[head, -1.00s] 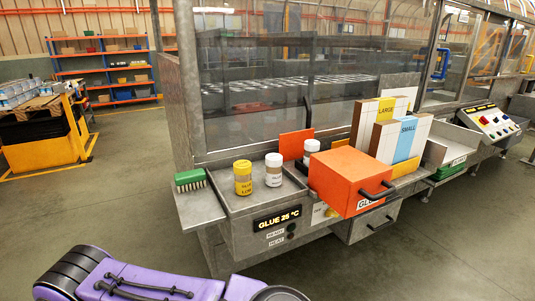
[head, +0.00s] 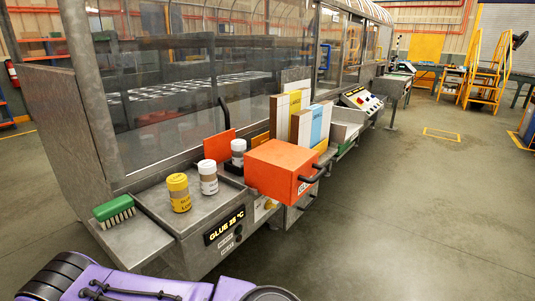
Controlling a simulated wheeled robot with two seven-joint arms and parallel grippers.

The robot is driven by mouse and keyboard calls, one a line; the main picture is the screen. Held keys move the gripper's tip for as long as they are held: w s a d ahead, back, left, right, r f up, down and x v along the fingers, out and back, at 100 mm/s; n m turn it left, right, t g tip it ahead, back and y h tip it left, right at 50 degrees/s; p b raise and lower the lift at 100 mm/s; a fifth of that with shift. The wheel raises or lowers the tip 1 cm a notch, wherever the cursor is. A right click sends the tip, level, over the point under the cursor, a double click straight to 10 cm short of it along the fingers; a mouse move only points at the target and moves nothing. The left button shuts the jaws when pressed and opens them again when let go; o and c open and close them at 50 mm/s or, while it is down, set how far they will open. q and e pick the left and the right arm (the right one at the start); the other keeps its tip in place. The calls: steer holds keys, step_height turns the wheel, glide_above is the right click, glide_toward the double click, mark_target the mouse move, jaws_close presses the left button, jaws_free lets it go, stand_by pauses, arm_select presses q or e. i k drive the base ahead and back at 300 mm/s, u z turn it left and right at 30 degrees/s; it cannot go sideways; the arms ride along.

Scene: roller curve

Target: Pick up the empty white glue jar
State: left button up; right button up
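Two white-lidded jars stand at the glue station. One white-lidded jar (head: 208,178) is upright on the grey metal tray (head: 222,207), beside a yellow jar (head: 179,193). The other white-lidded jar (head: 238,153) stands farther back, its lower part hidden behind the orange box (head: 283,171). I cannot tell which white jar is empty. A purple arm link of mine shows at the bottom left, well short of the jars. Neither gripper is in view.
A green brush (head: 114,211) lies on the ledge left of the tray. An orange panel (head: 219,145) and tall cartons (head: 312,122) stand behind. The orange box has dark handles sticking out in front. A glass enclosure rises behind the ledge. Floor at right is open.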

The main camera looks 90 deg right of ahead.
mark_target(239, 146)
steer(key=z, duration=2.5)
